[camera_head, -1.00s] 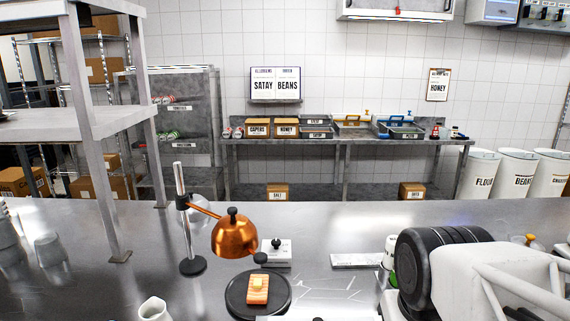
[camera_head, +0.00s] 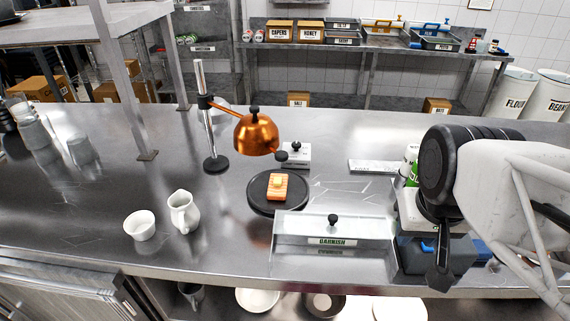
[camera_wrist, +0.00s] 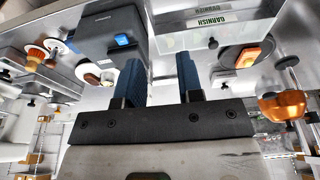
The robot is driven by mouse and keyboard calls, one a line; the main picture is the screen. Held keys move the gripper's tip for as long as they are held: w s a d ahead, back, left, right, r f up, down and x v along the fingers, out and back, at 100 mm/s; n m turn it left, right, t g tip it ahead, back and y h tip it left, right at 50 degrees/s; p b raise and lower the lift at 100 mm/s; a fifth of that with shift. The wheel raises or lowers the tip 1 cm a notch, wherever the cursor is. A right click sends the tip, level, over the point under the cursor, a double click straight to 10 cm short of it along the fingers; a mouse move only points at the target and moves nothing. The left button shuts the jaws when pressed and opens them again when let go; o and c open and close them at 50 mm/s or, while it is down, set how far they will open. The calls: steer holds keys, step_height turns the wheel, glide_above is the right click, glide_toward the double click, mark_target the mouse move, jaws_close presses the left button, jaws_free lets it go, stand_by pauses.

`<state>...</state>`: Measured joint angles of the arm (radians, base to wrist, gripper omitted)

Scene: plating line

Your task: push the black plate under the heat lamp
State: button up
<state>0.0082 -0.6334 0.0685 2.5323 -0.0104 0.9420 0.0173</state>
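The black plate (camera_head: 256,200) lies flat on the steel counter in the head view, with an orange slab of food (camera_head: 277,187) and a pale pat on top. The copper heat lamp (camera_head: 257,135) hangs from a stand behind it; the plate lies in front of the lamp head and slightly to its right. The plate (camera_wrist: 225,58) and lamp (camera_wrist: 284,105) also show at the right of the wrist view. My gripper (camera_head: 440,280) is at the right, well apart from the plate. In the wrist view its blue fingers (camera_wrist: 160,72) are apart with nothing between them.
A clear garnish bin (camera_head: 332,242) stands just in front of the plate. A dark container (camera_head: 425,258) is by my gripper. A small white block with a black knob (camera_head: 296,155) stands behind the plate. A white jug (camera_head: 183,212) and bowl (camera_head: 139,226) stand left; counter between is clear.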

stand_by(0.3)
steer(key=shift+w, duration=0.15)
steer(key=c, duration=0.6)
steer(key=shift+w+a+m, duration=0.1)
steer(key=shift+w+m, duration=0.15)
steer(key=shift+m, duration=0.05)
jaws_close()
steer(key=w+a+f+m+g+y, duration=0.1)
steer(key=w+f+m+y, duration=0.2)
steer(key=w, duration=0.6)
steer(key=w+a+f+m+y, duration=0.1)
steer(key=w+f+m+y, duration=0.2)
steer(key=w+f+m, duration=0.3)
steer(key=w+a+f+m+g+y, duration=0.1)
steer(key=w+f+m+y, duration=0.2)
steer(key=w+m, duration=0.5)
steer(key=w+f, duration=0.1)
steer(key=w, duration=0.5)
steer(key=shift+f+g, duration=0.2)
steer(key=shift+g, duration=0.1)
